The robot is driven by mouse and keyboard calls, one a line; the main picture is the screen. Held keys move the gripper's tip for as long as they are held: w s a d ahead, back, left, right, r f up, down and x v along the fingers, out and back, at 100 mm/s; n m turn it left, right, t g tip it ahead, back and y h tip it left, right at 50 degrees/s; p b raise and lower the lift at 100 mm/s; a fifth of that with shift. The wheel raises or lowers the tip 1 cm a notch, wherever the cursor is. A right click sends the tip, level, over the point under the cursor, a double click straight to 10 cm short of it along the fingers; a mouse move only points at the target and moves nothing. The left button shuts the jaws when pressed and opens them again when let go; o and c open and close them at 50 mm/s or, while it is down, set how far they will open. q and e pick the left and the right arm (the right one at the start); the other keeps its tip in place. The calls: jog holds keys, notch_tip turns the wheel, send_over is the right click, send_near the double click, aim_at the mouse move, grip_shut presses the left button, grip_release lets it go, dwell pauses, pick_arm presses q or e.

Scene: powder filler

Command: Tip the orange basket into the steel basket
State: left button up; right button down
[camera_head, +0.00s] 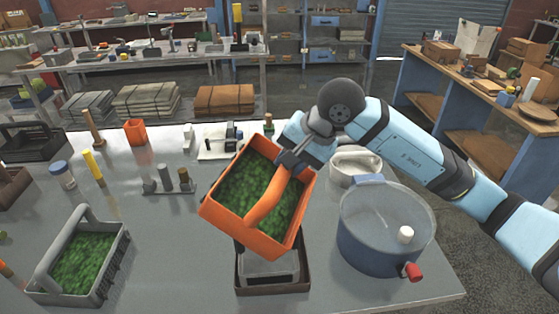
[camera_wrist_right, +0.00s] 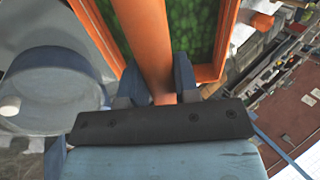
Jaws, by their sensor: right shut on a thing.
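The orange basket (camera_head: 212,213), filled with green bits, hangs above the table in the head view, turned at an angle, its open top facing the camera. My right gripper (camera_head: 290,163) is shut on its thick orange handle (camera_head: 268,203). The handle (camera_wrist_right: 149,40) runs between the blue fingers (camera_wrist_right: 160,84) in the right wrist view. A grey basket with an arched handle (camera_head: 75,226), which looks like the steel basket, stands on the table at lower left, well apart from the orange one, with green bits inside. My left gripper is not in view.
A dark brown tray holding a pale container (camera_head: 273,286) is partly hidden under the orange basket. A round blue-grey vessel (camera_head: 385,235) with a red tap stands at right, a white bowl (camera_head: 355,162) behind it. Small posts (camera_head: 167,180) stand left; table between baskets is clear.

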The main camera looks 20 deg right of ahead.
aim_at(305, 207)
jog(key=d+f+t+y+b, duration=0.1)
jog(key=f+b, duration=0.1)
jog(key=b, duration=0.4)
jog(key=s+d+f+t+y+b, duration=0.1)
jog(key=f+t+y+b, duration=0.1)
jog(key=b, duration=0.5)
jog(key=s+d+f+t+y+b, duration=0.1)
jog(key=f+y+b, duration=0.1)
jog(key=f+b, duration=0.2)
jog(key=shift+s+t+b, duration=0.2)
jog(key=shift+t+b, duration=0.1)
jog(key=shift+b, duration=1.25)
jog(key=shift+f+y+b, duration=0.25)
jog(key=shift+y+b, duration=0.25)
jog(key=shift+b, duration=0.7)
jog(key=shift+s+d+f+t+b, duration=0.1)
jog(key=shift+t+b, duration=0.3)
jog(key=shift+b, duration=0.3)
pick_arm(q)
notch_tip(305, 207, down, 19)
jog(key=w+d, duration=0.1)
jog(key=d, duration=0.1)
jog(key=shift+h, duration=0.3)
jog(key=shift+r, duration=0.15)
